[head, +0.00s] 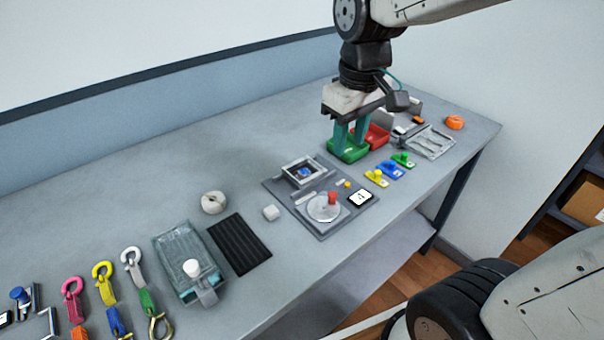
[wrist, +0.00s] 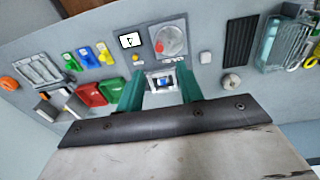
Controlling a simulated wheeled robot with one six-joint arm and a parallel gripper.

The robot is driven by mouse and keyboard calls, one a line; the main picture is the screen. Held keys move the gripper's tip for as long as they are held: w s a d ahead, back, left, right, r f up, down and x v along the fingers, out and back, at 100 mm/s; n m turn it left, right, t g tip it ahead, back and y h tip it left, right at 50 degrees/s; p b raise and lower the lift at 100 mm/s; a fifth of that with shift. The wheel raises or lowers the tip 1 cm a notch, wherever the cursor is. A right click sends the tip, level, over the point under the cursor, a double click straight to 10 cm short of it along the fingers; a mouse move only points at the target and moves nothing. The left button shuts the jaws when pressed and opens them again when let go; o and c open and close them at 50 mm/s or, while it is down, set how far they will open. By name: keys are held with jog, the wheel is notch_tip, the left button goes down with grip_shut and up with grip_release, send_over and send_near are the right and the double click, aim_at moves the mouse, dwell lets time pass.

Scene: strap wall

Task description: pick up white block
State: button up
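The white block (head: 271,212) is a small pale cube lying on the grey table, between the black ribbed mat and the grey fixture board. It also shows in the wrist view (wrist: 205,57), up and to the right of my fingers. My gripper (head: 350,140) has two teal fingers, spread apart with nothing held between them. In the head view it appears in front of the green bin, well to the right of the block. In the wrist view my gripper (wrist: 163,88) has a square framed part with a blue centre showing between its fingers.
The fixture board (head: 304,225) holds a round dial with a red knob. A white roll (head: 214,202) and the black mat (head: 240,244) lie near the block. Green (head: 349,153) and red (head: 378,136) bins stand farther right. Bare table lies behind the block.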

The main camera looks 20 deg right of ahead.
jog(key=w+a+f+n, duration=0.1)
jog(key=w+f+n, duration=0.1)
jog(key=w+f, duration=0.35)
jog(key=n, duration=0.3)
send_over(304, 171)
jog(key=shift+g, duration=0.4)
notch_tip(304, 171, down, 6)
jog(key=shift+s+f, duration=0.1)
notch_tip(304, 171, down, 8)
jog(key=shift+r, duration=0.1)
jog(key=c, duration=0.6)
